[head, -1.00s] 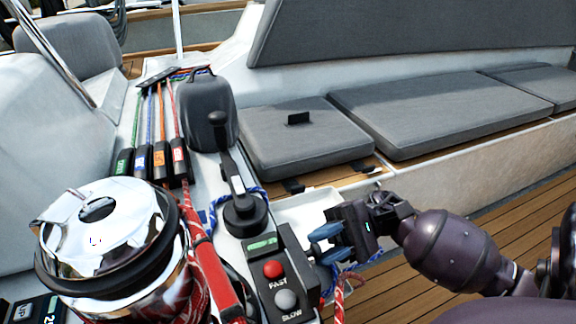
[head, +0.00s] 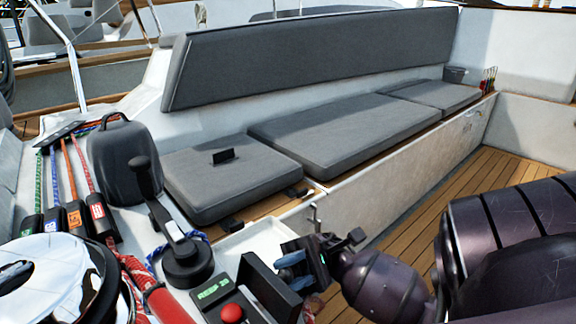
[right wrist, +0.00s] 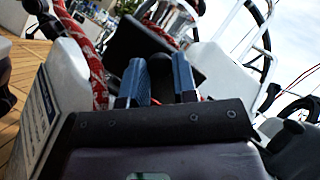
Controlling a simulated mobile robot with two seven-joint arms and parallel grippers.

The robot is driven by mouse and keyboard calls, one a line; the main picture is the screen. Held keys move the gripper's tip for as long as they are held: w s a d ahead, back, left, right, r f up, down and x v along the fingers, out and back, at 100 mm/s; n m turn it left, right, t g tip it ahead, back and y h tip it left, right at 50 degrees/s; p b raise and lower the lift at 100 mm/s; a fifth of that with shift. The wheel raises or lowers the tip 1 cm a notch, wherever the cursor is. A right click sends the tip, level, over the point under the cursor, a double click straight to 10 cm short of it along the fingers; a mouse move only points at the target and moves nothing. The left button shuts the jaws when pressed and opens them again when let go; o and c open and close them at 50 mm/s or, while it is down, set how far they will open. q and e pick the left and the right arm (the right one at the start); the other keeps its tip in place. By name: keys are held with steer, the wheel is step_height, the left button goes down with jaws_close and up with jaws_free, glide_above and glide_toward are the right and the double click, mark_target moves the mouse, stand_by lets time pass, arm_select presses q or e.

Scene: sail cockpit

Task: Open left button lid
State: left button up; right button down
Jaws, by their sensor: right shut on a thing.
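The button panel has a green display (head: 213,292) and a red button (head: 231,313) at the bottom of the head view. Its black lid (head: 272,291) stands raised along the panel's right side. My right gripper (head: 290,267), with blue fingertips, is beside the lid's upper right edge. In the right wrist view, the right gripper (right wrist: 160,80) is shut with a dark piece between its blue fingers, seemingly part of the lid, whose dark plate (right wrist: 145,45) rises behind. The lower panel is cut off by the head view's edge. My left gripper is out of view.
A chrome winch (head: 50,290) stands left of the panel, with a red rope (head: 155,292) between. A black lever (head: 165,220) rises behind the panel. Rope clutches (head: 80,215) lie farther left. Grey cushioned seats (head: 340,130) and open wooden deck (head: 420,220) lie beyond.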

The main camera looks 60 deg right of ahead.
steer(key=c, duration=1.2)
jaws_free()
steer(key=shift+a, duration=0.1)
steer(key=shift+o, duration=0.2)
arm_select(q)
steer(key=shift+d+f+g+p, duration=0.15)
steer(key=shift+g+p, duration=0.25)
steer(key=shift+p, duration=0.4)
arm_select(e)
steer(key=d, duration=1.3)
steer(key=shift+s+f, duration=0.3)
steer(key=shift+s, duration=0.15)
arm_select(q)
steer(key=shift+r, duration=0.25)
